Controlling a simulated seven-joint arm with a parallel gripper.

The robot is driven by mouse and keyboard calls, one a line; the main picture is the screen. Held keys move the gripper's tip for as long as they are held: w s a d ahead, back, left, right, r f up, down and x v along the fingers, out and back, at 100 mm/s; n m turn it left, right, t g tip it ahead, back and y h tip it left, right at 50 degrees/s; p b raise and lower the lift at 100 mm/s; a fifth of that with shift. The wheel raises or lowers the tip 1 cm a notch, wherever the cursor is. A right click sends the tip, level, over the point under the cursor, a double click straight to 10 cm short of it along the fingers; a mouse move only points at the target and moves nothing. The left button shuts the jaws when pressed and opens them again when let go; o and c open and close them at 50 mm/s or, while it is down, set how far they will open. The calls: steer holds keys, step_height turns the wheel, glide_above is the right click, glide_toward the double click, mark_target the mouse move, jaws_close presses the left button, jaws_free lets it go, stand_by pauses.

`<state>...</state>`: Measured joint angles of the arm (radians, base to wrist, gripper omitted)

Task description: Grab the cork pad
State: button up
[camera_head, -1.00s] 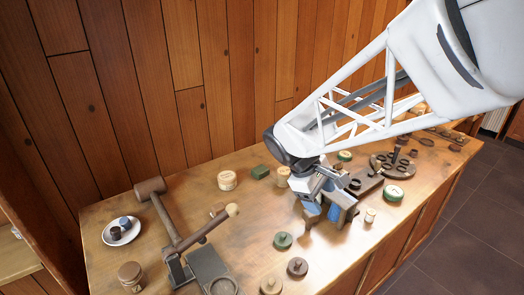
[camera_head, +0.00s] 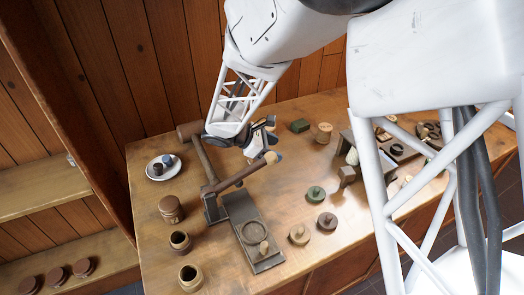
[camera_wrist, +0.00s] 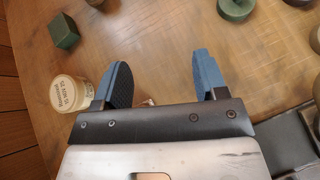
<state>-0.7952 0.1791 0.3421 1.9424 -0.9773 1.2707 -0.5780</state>
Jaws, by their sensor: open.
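I cannot single out the cork pad with certainty. A tan, cork-coloured round piece with a knob (camera_head: 299,234) lies at the table's front edge, and a small tan knob-shaped piece (camera_head: 263,248) rests on the grey board. My gripper (camera_head: 262,142) hangs over the back left of the table, close to the pale ball end (camera_head: 272,157) of a wooden lever. In the wrist view my gripper (camera_wrist: 164,80) is open, its blue fingers wide apart. Bare table shows between them, with a small tan bit partly hidden by the palm.
A labelled tan jar (camera_wrist: 70,94) is beside the left finger, with a green block (camera_wrist: 63,30) beyond. The lever stand and grey board (camera_head: 242,212) occupy the table's middle left. A saucer (camera_head: 150,170) and several jars are further left. Green (camera_head: 316,193) and brown (camera_head: 327,221) spools stand right.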

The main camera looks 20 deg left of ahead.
steer(key=a+f+n+t, duration=0.1)
steer(key=a, duration=0.2)
steer(key=s+a+f+n+t, duration=0.1)
steer(key=a+n, duration=0.1)
steer(key=a, duration=0.2)
steer(key=s+a+f+n+t, duration=0.1)
steer(key=a+f+t, duration=0.1)
steer(key=a, duration=0.2)
steer(key=shift+s+a, duration=0.1)
steer(key=shift+a, duration=0.1)
steer(key=shift+d, duration=0.1)
steer(key=shift+x, duration=1.25)
steer(key=shift+f, duration=0.1)
steer(key=shift+x, duration=2.6)
